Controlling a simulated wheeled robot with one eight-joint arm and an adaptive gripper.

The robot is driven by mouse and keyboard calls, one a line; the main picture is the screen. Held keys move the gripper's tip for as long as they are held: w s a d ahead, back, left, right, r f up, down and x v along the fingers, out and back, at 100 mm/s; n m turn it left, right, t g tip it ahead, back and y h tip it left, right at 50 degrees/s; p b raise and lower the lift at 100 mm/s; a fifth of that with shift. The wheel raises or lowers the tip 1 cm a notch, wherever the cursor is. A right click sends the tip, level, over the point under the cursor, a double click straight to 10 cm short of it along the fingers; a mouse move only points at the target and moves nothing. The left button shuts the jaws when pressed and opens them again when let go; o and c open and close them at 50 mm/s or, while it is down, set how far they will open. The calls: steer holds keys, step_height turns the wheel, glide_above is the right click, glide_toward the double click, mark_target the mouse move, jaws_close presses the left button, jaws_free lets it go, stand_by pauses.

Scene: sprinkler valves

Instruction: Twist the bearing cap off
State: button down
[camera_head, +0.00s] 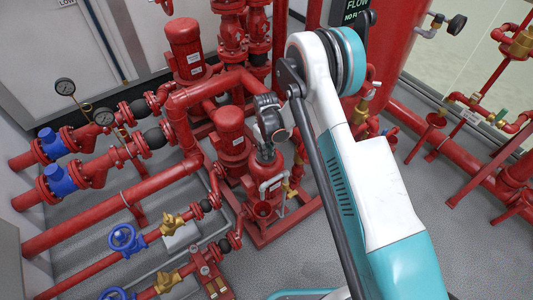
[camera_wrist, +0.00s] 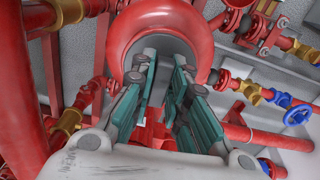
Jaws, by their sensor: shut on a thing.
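My gripper (camera_head: 268,128) is at the top of a red upright pump housing (camera_head: 270,172), near the middle of the head view. In the wrist view, my gripper's two green-and-grey fingers (camera_wrist: 164,62) reach into a round red rim (camera_wrist: 161,21), one on each side of the part they hold. The fingers are shut on the bearing cap. The cap is almost wholly hidden by the fingers and rim, so its shape and how far it is turned do not show.
A red motor (camera_head: 231,130) stands close to the left of my gripper, with a thick red pipe (camera_head: 205,92) above. Blue handwheels (camera_head: 124,238) and brass valves (camera_head: 172,222) are at lower left. A large red tank (camera_head: 400,45) stands behind my arm. Grey floor (camera_head: 335,265) is clear at lower middle.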

steer(key=shift+n, duration=1.3)
steer(key=shift+n, duration=1.6)
steer(key=n, duration=0.3)
steer(key=shift+n, duration=1.7)
